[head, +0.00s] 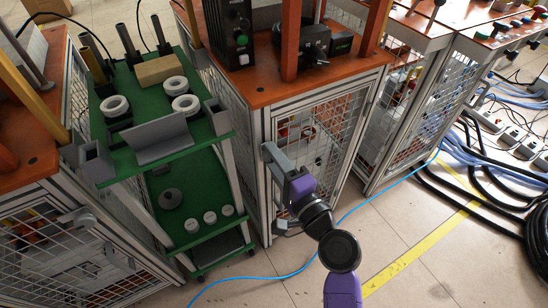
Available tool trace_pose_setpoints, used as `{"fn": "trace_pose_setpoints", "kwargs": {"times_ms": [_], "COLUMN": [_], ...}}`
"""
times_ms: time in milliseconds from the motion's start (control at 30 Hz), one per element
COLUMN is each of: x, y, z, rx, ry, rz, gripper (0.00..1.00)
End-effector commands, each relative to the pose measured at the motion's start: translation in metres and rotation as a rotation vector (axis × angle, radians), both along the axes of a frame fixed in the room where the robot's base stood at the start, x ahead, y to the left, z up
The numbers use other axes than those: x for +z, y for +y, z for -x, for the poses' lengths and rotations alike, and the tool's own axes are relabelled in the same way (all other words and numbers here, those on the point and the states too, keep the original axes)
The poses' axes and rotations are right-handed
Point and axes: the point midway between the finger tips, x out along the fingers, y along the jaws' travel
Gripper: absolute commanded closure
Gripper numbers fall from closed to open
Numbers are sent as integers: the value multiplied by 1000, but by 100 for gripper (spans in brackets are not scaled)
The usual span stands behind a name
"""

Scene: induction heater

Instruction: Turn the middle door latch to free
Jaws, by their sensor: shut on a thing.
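The middle door (318,140) is a metal-framed mesh door on the cabinet under the central orange worktop, and it looks closed. My gripper (278,183) is at the left edge of this door, at the end of my purple and black arm. It is shut on the middle door latch, which it mostly hides. A small grey part shows just below the gripper, and I cannot tell whether it belongs to the latch. The fingertips and the exact angle of the latch are hidden from this view.
A green cart (108,165) with white rings and a grey bracket stands close left of the middle cabinet. A left cabinet (50,225) and right mesh cabinets flank it. A blue cable (345,217) crosses the floor. Black hoses (480,205) lie at right.

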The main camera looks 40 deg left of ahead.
Motion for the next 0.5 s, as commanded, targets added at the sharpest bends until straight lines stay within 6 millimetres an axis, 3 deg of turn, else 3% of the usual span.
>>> {"fn": "trace_pose_setpoints", "kwargs": {"times_ms": [33, 67, 133, 500], "x": [-1, -1, -1, -1], "y": [-1, -1, -1, -3], "z": [-1, -1, -1, 1], "rx": [-2, -2, -2, -1], "ry": [3, 3, 1, 0], "rz": [1, 1, 1, 1], "gripper": [100, 56, 42, 41]}}
